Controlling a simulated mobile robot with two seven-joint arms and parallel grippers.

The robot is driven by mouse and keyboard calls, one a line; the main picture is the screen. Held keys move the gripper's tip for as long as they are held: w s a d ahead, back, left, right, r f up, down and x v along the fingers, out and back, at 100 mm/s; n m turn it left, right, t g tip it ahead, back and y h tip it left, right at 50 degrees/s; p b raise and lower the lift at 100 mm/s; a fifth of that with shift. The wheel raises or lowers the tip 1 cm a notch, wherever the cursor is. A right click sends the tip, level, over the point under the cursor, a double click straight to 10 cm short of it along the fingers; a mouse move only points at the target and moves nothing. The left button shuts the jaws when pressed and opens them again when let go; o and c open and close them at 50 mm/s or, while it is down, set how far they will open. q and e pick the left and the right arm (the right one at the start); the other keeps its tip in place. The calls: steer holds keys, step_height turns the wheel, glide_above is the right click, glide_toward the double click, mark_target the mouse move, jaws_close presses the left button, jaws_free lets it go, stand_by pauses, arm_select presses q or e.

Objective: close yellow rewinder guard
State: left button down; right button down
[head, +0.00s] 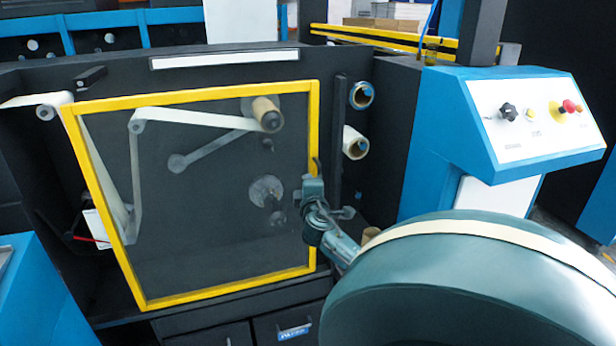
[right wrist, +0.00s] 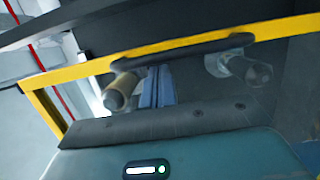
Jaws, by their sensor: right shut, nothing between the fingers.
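The yellow rewinder guard (head: 230,288) is a yellow frame with a clear panel. In the head view it stands across the front of the roller compartment; I cannot tell whether it sits fully flush. My right gripper (head: 312,187) is shut and empty at the guard's right bar, close to its dark handle (head: 318,166). In the right wrist view the yellow bar (right wrist: 82,70) and its black handle (right wrist: 180,48) cross above the gripper body, with no grip on the handle visible. Contact between the gripper and the bar cannot be told. My left gripper is out of view.
Behind the panel are rollers, a white web and a cardboard core (head: 266,113). Two more rolls (head: 355,142) are mounted right of the guard. A blue control console (head: 535,120) with a red button stands at the right. Drawers (head: 290,325) lie below the guard.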

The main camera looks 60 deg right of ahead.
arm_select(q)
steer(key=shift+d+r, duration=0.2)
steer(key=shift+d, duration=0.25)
arm_select(e)
steer(key=v, duration=0.8)
steer(key=shift+s+f, duration=0.2)
steer(key=shift+s, duration=0.35)
